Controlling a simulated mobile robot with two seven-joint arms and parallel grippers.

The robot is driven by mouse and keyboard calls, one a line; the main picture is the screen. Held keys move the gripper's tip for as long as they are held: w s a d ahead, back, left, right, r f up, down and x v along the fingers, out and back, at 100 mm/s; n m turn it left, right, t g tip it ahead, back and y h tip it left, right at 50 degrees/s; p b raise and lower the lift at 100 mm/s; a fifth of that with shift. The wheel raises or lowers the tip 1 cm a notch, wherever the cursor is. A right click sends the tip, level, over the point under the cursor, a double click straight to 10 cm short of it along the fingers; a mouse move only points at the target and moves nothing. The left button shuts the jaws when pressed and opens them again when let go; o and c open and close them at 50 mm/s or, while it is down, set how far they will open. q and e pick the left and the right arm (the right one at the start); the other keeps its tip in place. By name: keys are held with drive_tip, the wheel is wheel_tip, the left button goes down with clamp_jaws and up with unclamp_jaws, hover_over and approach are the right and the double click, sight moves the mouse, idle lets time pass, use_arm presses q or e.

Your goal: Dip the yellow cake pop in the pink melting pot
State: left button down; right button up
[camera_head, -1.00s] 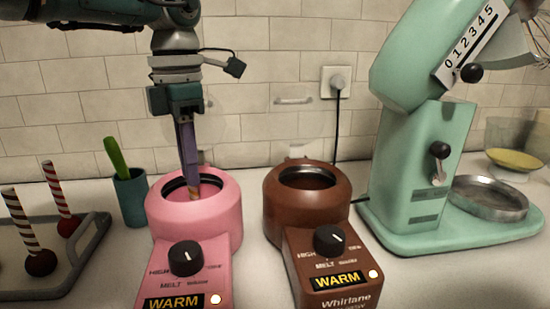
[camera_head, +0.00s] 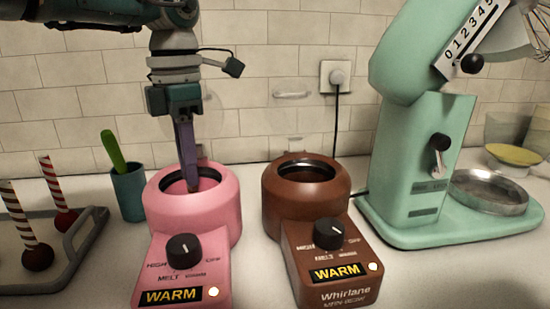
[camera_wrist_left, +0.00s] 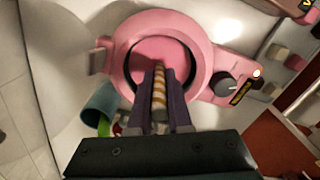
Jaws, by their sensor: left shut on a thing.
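My left gripper (camera_head: 191,187) points straight down, with its fingertips at the opening of the pink melting pot (camera_head: 222,203). It is shut on the yellow-and-white striped stick of the yellow cake pop (camera_wrist_left: 159,92), which shows between the fingers in the left wrist view. The cake pop's head is hidden below the fingers, so I cannot tell how deep it sits. The pink pot holds smooth pink melt, seen in the left wrist view (camera_wrist_left: 150,50). My right gripper is not in view.
A brown melting pot (camera_head: 330,205) stands close on the right. A teal cup (camera_head: 128,192) with a green handle is behind left. A tray (camera_head: 78,250) with striped-stick cake pops is at the left. A mint stand mixer (camera_head: 415,170) fills the right.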

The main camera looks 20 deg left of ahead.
use_arm(q)
drive_tip(key=shift+r, duration=0.15)
idle(0.3)
drive_tip(key=shift+r+p, duration=2.8)
drive_tip(key=shift+r, duration=0.25)
